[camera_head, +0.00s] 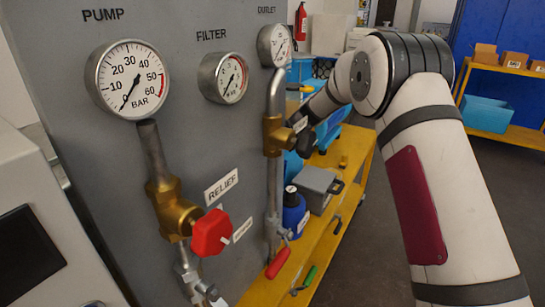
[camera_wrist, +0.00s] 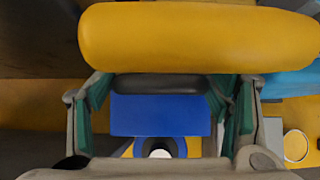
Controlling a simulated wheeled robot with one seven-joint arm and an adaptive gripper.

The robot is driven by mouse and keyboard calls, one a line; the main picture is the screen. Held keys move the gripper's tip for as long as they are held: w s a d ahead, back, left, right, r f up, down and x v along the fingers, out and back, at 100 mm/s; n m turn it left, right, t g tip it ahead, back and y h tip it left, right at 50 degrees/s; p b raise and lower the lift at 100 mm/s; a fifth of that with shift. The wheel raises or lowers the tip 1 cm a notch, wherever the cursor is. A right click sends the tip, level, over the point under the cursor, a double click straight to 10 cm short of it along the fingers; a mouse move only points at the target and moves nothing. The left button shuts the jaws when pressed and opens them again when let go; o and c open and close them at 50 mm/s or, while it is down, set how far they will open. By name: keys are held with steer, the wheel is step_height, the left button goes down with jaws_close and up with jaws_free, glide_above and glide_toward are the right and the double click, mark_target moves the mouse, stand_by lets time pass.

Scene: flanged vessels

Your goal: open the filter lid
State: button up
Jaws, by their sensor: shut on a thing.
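My gripper (camera_wrist: 168,88) shows in the wrist view with its two green-padded fingers wide apart. A dark grey rounded part (camera_wrist: 160,83) spans the gap between the fingertips, and the fingers close on its ends. A large yellow rounded bar (camera_wrist: 200,38) crosses the view just beyond and hides the tips. Whether the grey part and the bar are the filter lid or its handle, I cannot tell. In the head view my arm reaches behind the outlet pipe (camera_head: 275,205). The gripper's fingers and the lid are hidden there. The FILTER gauge (camera_head: 223,77) is on the grey panel.
The red relief knob (camera_head: 211,233), PUMP gauge (camera_head: 128,79) and brass valve (camera_head: 175,215) stand out from the panel. A yellow bench (camera_head: 310,250) carries a blue bottle (camera_head: 294,215) and grey box (camera_head: 318,185). A shelf (camera_head: 500,71) stands behind at right. The floor between is clear.

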steer(key=shift+w+a+r, duration=0.15)
steer(key=shift+w+a, duration=0.25)
steer(key=o, duration=1.6)
steer(key=shift+o, duration=0.6)
steer(key=shift+v, duration=3.7)
steer(key=shift+d, duration=0.1)
